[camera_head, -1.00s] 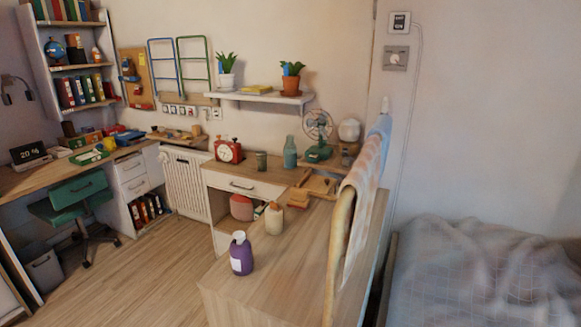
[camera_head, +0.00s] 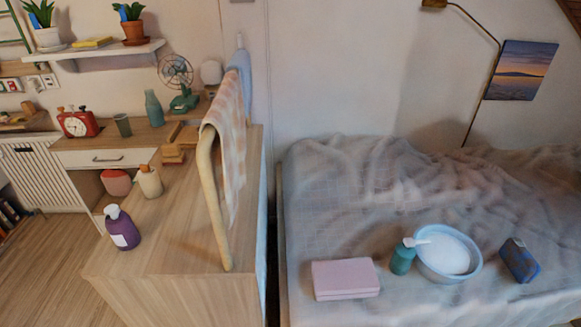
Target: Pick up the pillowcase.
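Two things here could be the pillowcase, and I cannot tell which. A flat pink, folded-looking block (camera_head: 345,279) lies on the near edge of the bed. A pink and white checked cloth (camera_head: 231,145) hangs over a wooden rail (camera_head: 212,205) on top of the wooden cabinet. A blue cloth (camera_head: 241,68) hangs behind it at the rail's far end. My gripper is not in view.
The bed (camera_head: 350,190) has a rumpled grey cover. On it are a blue basin (camera_head: 478,268) with white contents, a green bottle (camera_head: 402,259) and a dark blue box (camera_head: 519,260). A purple bottle (camera_head: 122,229) stands on the cabinet (camera_head: 165,265). Floor shows at left.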

